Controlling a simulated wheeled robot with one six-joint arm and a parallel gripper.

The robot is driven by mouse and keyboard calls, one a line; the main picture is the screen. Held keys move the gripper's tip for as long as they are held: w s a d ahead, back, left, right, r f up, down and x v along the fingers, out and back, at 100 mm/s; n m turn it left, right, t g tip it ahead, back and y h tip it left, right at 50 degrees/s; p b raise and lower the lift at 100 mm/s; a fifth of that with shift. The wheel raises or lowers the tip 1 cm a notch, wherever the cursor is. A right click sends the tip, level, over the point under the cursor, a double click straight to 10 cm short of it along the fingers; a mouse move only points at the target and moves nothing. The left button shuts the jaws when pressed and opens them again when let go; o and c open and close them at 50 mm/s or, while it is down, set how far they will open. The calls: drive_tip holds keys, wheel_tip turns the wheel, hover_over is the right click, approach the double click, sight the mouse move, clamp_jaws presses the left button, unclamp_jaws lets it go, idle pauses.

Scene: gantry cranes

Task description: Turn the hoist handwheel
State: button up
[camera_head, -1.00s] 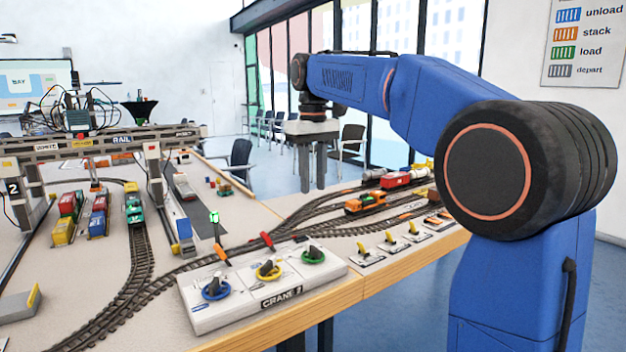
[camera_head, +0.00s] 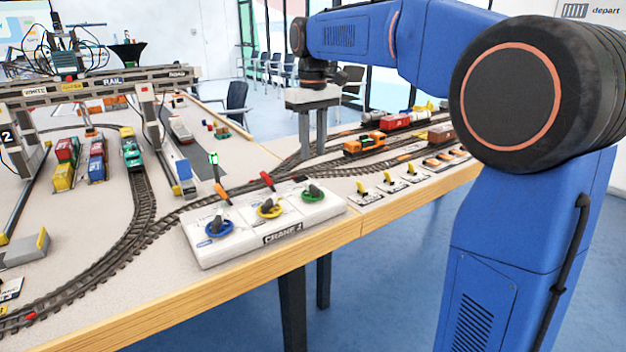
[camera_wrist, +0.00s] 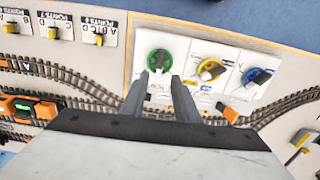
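A white control panel marked CRANE 2 (camera_head: 342,208) lies at the table's front edge. It carries three handwheels with dark handles: blue (camera_head: 219,228), yellow (camera_head: 269,209) and green (camera_head: 313,194). I cannot read which is the hoist wheel. The wrist view also shows the green (camera_wrist: 160,59), yellow (camera_wrist: 211,70) and blue (camera_wrist: 258,76) wheels. My gripper (camera_head: 312,156) points down, open and empty, above the table. In the wrist view its fingers (camera_wrist: 160,76) stand apart just below the green wheel, apparently above it and not touching.
Point levers (camera_head: 388,180) stand in a row right of the panel. Tracks with an orange locomotive (camera_head: 365,145) run behind. A gantry crane (camera_head: 100,85) stands at left over coloured containers. An orange lever (camera_head: 222,193) and a red lever (camera_head: 267,179) rise at the panel's back edge.

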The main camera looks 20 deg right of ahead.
sight(313, 185)
wheel_tip(313, 185, down, 10)
idle(0.5)
clamp_jaws()
